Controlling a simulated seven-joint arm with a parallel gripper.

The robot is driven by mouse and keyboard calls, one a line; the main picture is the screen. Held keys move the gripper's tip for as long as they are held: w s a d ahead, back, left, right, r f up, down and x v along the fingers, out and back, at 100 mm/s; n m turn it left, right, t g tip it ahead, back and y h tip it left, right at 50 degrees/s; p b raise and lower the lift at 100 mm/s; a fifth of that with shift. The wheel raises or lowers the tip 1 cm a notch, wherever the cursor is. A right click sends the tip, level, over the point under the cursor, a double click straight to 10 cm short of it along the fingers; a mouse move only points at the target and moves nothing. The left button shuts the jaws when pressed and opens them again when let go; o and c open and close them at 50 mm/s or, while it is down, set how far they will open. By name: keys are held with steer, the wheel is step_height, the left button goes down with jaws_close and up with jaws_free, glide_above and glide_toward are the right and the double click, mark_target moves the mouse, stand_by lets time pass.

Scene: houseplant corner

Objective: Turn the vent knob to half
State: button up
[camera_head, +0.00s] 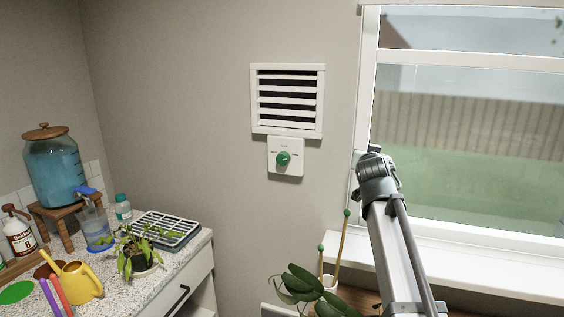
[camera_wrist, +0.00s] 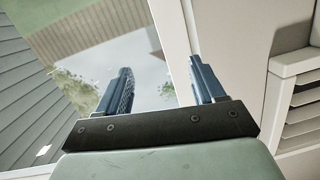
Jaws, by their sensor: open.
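The vent knob (camera_head: 283,158) is a small round green dial on a white plate (camera_head: 287,172) on the wall. Small marks surround it, too small to read. The white slatted vent (camera_head: 288,100) is right above it, with dark gaps between its slats. In the wrist view my gripper (camera_wrist: 160,85) is open and empty, its two blue-grey fingers apart in front of the window. The vent's edge (camera_wrist: 296,105) shows at the right of that view; the knob does not. In the head view my arm is right of the knob and apart from it; the fingers cannot be made out there.
The window (camera_head: 470,130) and its white sill (camera_head: 480,262) are on the right. A potted plant (camera_head: 303,284) with green-tipped stakes stands below the knob. A counter at left holds a drink dispenser (camera_head: 55,165), a yellow watering can (camera_head: 76,282) and a plant. Wall around the knob is clear.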

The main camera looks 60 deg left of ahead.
steer(key=s+a+f+n, duration=0.1)
steer(key=s+a, duration=0.1)
steer(key=s, duration=0.5)
steer(key=s+a+f, duration=0.2)
steer(key=s+a, duration=0.1)
steer(key=s, duration=0.5)
steer(key=n+t+y, duration=0.1)
steer(key=t, duration=0.1)
glide_toward(282, 159)
steer(key=x, duration=0.9)
steer(key=shift+f, duration=0.1)
steer(key=c, duration=1)
